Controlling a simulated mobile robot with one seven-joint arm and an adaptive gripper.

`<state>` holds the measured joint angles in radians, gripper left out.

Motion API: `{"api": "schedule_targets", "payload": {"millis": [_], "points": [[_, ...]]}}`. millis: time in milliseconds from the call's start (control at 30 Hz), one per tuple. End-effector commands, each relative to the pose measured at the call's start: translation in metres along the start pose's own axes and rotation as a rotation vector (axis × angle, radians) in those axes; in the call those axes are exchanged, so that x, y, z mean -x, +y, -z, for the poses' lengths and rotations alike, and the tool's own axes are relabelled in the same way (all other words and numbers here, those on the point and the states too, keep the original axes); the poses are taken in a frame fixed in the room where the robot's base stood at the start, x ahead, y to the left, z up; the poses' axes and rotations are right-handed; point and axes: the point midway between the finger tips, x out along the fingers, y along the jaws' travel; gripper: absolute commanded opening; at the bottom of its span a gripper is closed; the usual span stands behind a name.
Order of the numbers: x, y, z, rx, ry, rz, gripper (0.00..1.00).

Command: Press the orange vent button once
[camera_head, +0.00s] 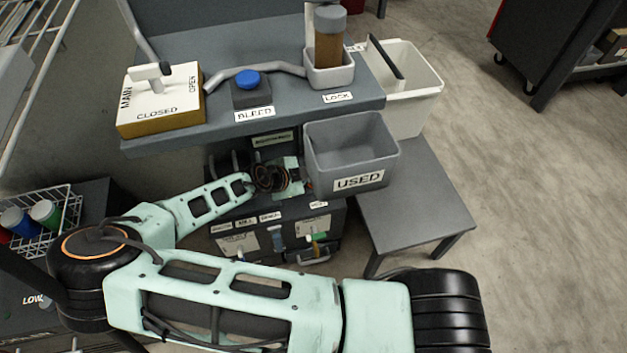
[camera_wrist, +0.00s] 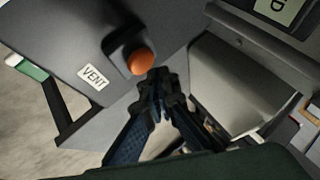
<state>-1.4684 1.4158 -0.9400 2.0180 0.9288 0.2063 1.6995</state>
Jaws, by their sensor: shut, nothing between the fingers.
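The orange vent button (camera_wrist: 141,62) shows in the wrist view as a small orange dome in a dark mount on a grey panel. A white VENT label (camera_wrist: 93,78) is beside it on the left. My gripper (camera_wrist: 160,80) is shut and empty, with its fingertips just right of and below the button in the picture. I cannot tell whether the fingertips touch the button. In the head view my arm reaches under the grey shelf, and the orange button and my fingertips are hidden there.
On the shelf (camera_head: 280,110) are a MAIN valve plate (camera_head: 160,108), a blue BLEED button (camera_head: 248,78) and a LOCK cup (camera_head: 330,72) holding a brown-filled jar. A grey USED bin (camera_head: 350,150) hangs close to my gripper. A side table (camera_head: 415,200) stands right, with open floor beyond.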

Motion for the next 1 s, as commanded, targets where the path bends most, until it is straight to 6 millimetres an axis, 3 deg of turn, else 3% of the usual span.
{"api": "schedule_targets", "payload": {"millis": [1000], "points": [[-0.009,0.0066,-0.0064,0.001,0.0,0.0,0.0]]}}
